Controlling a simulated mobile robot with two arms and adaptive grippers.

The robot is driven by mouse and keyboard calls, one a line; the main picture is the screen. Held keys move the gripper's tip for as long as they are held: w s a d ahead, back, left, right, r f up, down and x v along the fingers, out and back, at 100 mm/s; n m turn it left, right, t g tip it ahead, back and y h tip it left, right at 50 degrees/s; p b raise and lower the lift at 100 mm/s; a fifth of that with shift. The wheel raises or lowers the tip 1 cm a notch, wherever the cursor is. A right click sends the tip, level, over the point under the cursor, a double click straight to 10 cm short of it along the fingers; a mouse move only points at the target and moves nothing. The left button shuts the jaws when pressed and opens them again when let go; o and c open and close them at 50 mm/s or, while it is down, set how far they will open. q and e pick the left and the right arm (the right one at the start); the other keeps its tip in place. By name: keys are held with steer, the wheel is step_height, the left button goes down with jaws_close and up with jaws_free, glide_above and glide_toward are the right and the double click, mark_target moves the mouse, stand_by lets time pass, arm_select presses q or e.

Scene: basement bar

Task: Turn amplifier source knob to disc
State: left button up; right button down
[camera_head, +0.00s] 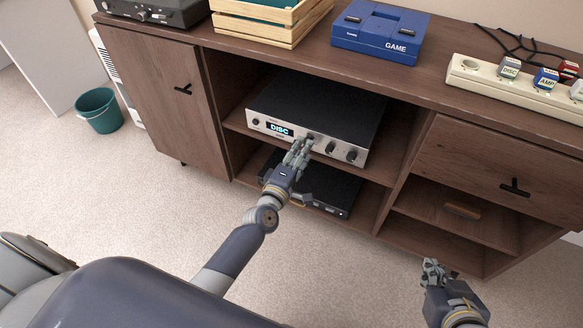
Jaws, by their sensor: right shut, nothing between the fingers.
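The silver-fronted amplifier (365,155) with a black top sits on the upper shelf of the brown cabinet. Its lit display (280,129) reads "DISC". A small knob (256,122) is left of the display, and two dark knobs (331,147) (351,155) are on the right of the panel. My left gripper (304,143) is at the panel just right of the display. Its fingers cover that part, where a knob seems to sit; whether they grip it I cannot tell. My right gripper (433,268) is shut and empty, low in front of the cabinet's right side.
A black device (335,193) lies on the shelf below. The brown cabinet top (310,62) carries a wooden crate (262,30), a blue GAME box (378,33) and a power strip (480,75) with labelled plugs. A green bin (100,110) stands left. Carpet in front is clear.

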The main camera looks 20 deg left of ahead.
arm_select(q)
steer(key=s, duration=0.9)
steer(key=shift+s+a+r, duration=0.2)
steer(key=shift+s+a, duration=0.05)
steer(key=shift+s, duration=0.1)
